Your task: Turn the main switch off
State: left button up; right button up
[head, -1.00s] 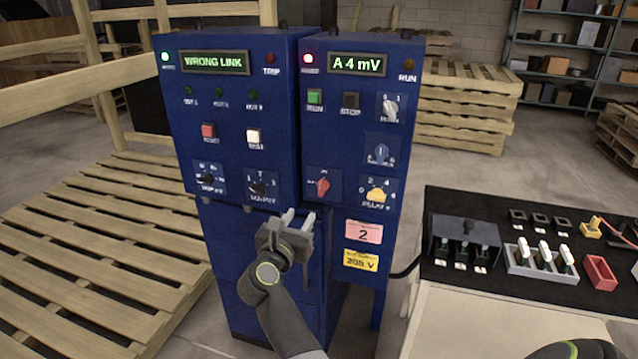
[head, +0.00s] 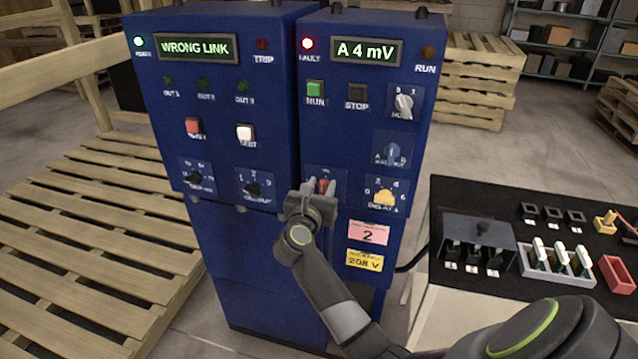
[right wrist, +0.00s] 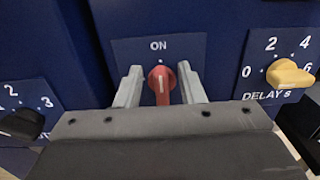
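The main switch is a red rotary knob (right wrist: 161,84) on a dark blue plate, low on the right-hand blue cabinet (head: 358,120). Its white mark points up to the word ON in the right wrist view. In the head view the knob (head: 322,187) is partly hidden by my right gripper (head: 320,190). My right gripper (right wrist: 160,86) is open, with one finger on each side of the red knob and gaps between fingers and knob. My left gripper is not in view.
The yellow delay knob (right wrist: 288,73) is right of the switch and a black knob (right wrist: 22,123) is left. The display (head: 197,47) reads WRONG LINK; the other (head: 366,52) reads A 4 mV. A black-topped table (head: 590,228) with parts stands right.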

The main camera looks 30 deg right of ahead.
jog(key=shift+s, duration=0.1)
jog(key=c, duration=0.7)
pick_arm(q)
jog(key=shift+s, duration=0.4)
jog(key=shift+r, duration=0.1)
pick_arm(e)
jog(key=shift+r, duration=0.1)
